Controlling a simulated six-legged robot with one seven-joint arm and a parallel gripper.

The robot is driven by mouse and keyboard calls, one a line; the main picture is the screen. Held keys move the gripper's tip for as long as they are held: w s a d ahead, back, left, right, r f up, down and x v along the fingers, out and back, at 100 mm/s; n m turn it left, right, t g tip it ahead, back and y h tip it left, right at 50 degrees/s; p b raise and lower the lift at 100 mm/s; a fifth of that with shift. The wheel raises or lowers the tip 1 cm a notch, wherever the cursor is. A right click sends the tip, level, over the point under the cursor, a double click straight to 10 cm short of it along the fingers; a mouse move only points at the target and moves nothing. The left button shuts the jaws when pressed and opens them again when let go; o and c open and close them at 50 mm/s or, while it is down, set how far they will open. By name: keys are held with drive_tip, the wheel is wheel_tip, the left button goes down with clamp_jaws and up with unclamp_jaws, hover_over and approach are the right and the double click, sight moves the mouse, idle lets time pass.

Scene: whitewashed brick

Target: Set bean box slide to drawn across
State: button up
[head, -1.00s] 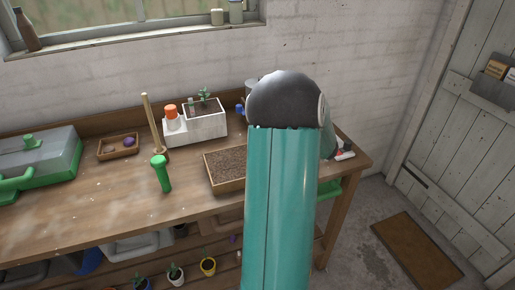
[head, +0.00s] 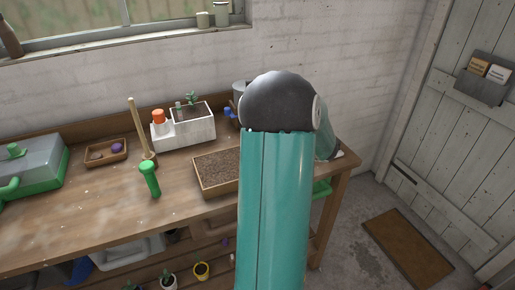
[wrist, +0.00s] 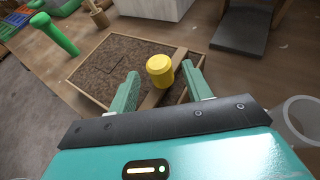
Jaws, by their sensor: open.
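The bean box seems to be the shallow wooden box (head: 236,188) of brown soil on the bench, left of my arm in the head view. It fills the middle of the wrist view (wrist: 84,89). A wooden bar (wrist: 179,55) lies across its right part, with a yellow knob (wrist: 159,70) on it; this looks like the slide. My gripper (wrist: 160,78) is open, its green fingers on either side of the knob. I cannot tell whether they touch it. My arm hides the knob and gripper in the head view.
Behind the box stands a white planter (head: 190,128) with an orange-capped bottle. A clear round container (wrist: 299,118) is at the right of the wrist view.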

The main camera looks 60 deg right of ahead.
drive_tip(key=v, duration=1)
drive_tip(key=shift+s+r, duration=0.2)
drive_tip(key=shift+s, duration=0.05)
drive_tip(key=w+a+r+n+g+y, duration=0.25)
drive_tip(key=w+a+n, duration=0.4)
drive_tip(key=a, duration=0.55)
drive_tip(key=w+a+r+n+g+y, duration=0.25)
drive_tip(key=w+a+n, duration=0.4)
drive_tip(key=a, duration=0.45)
drive_tip(key=s+a+r+n+g+h, duration=0.1)
drive_tip(key=s+a+n+h, duration=0.1)
drive_tip(key=a+n, duration=0.9)
drive_tip(key=s+a+r+n+g+h, duration=0.1)
drive_tip(key=s+a+n+g+h, duration=0.1)
drive_tip(key=a+n, duration=0.9)
drive_tip(key=shift+s+a+n+h, duration=0.4)
drive_tip(key=shift+s+a+h, duration=0.3)
drive_tip(key=shift+s+a, duration=0.3)
drive_tip(key=shift+c, duration=1.4)
drive_tip(key=shift+w, duration=0.1)
